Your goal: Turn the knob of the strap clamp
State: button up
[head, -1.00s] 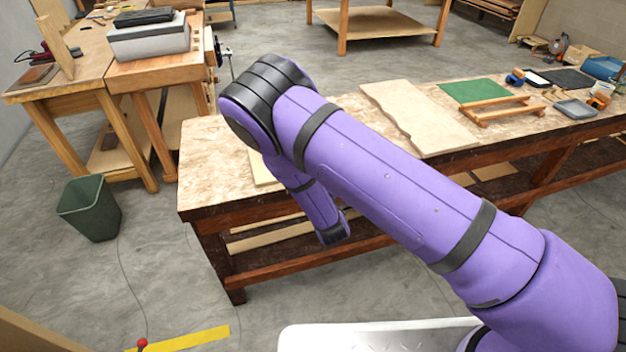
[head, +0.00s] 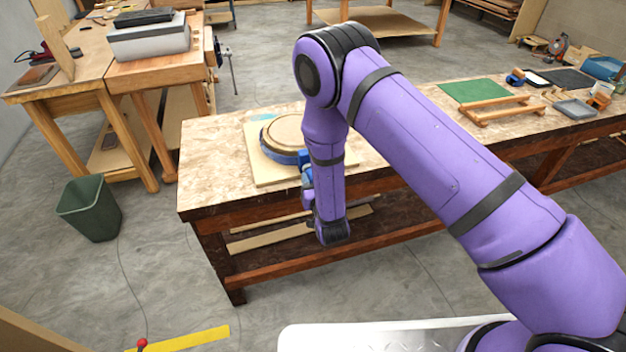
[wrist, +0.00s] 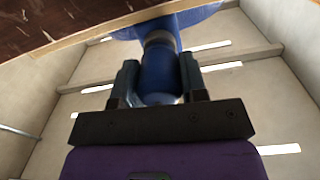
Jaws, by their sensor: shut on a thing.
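The strap clamp's blue band (head: 274,146) runs around a round, pale wooden form (head: 288,131) on a square board (head: 264,169) at the left end of the workbench. A blue part of the clamp (head: 305,160) shows at the bench's front edge, beside my forearm. In the wrist view, my gripper (wrist: 160,82) has its two dark fingers on either side of the blue knob (wrist: 160,68), shut on it. A blue clamp part shows above the knob, under the bench edge. In the head view, my arm hides most of the gripper and the knob.
The workbench (head: 215,150) has a dark front edge close to the gripper. Further right lie a green mat (head: 474,91), a wooden frame (head: 502,110) and a grey tray (head: 575,108). A green bin (head: 90,208) stands on the floor at left.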

jog(key=m, duration=1.1)
jog(key=shift+d, duration=0.1)
jog(key=m, duration=0.4)
jog(key=shift+f+m, duration=0.1)
jog(key=shift+m, duration=0.2)
jog(key=m, duration=0.3)
jog(key=shift+m, duration=0.4)
jog(key=m, duration=1.2)
jog(key=shift+m, duration=0.3)
jog(key=m, duration=0.4)
jog(key=shift+m, duration=0.3)
jog(key=m, duration=0.8)
jog(key=shift+m, duration=0.4)
jog(key=m, duration=0.4)
jog(key=shift+m, duration=0.4)
